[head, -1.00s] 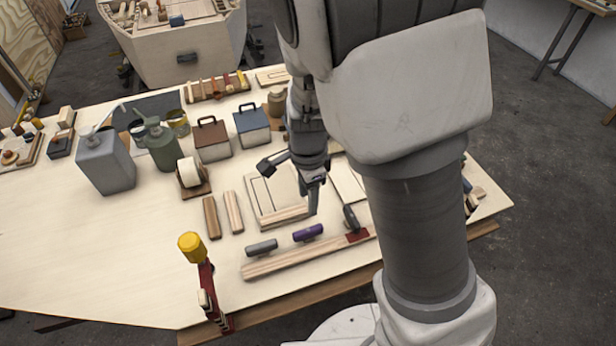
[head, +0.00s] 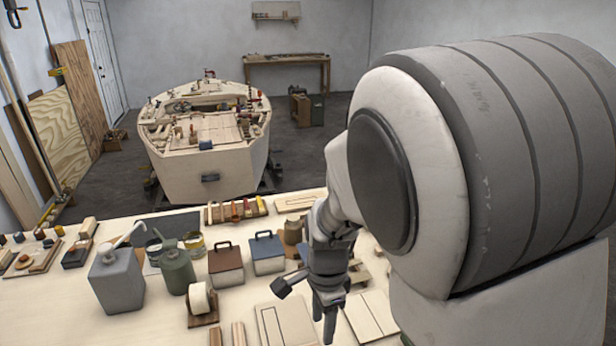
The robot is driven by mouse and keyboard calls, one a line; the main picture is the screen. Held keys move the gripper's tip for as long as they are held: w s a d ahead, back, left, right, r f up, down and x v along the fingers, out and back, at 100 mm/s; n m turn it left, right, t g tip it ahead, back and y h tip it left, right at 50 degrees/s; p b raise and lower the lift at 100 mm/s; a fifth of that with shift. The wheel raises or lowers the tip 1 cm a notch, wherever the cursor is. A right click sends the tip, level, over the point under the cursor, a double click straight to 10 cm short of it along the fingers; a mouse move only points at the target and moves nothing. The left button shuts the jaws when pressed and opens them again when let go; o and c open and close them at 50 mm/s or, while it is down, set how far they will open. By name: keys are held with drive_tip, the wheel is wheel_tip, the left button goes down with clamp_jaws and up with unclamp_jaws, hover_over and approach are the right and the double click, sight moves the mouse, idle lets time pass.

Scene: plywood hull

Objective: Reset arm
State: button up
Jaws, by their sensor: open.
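My gripper (head: 328,312) points down over the right part of the plywood workbench (head: 255,308), between two pale wooden boards. Its fingers look parted and I see nothing between them. My arm fills the right side of the head view and hides the bench's right end. A framed board (head: 287,327) lies left of the gripper and a pale flat board (head: 370,316) lies to its right. I cannot tell how high the fingertips are above the bench.
A brown-lidded box (head: 226,264), a blue-lidded box (head: 267,253), a green can (head: 175,268), a grey jug (head: 117,279) and a tape roll (head: 201,301) stand left of my gripper. A plywood boat hull (head: 210,165) stands beyond the bench, with open floor around it.

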drive_tip(key=s+d+r+n+t+b, duration=0.3)
drive_tip(key=s+d+r+n+t, duration=0.2)
drive_tip(key=s+d+r+n, duration=0.5)
wheel_tip(320, 180, up, 4)
drive_tip(key=s+n, duration=0.2)
drive_tip(key=n, duration=0.2)
drive_tip(key=shift+s+d+r+t, duration=0.25)
drive_tip(key=shift+d+t, duration=0.05)
drive_tip(key=shift+d, duration=0.1)
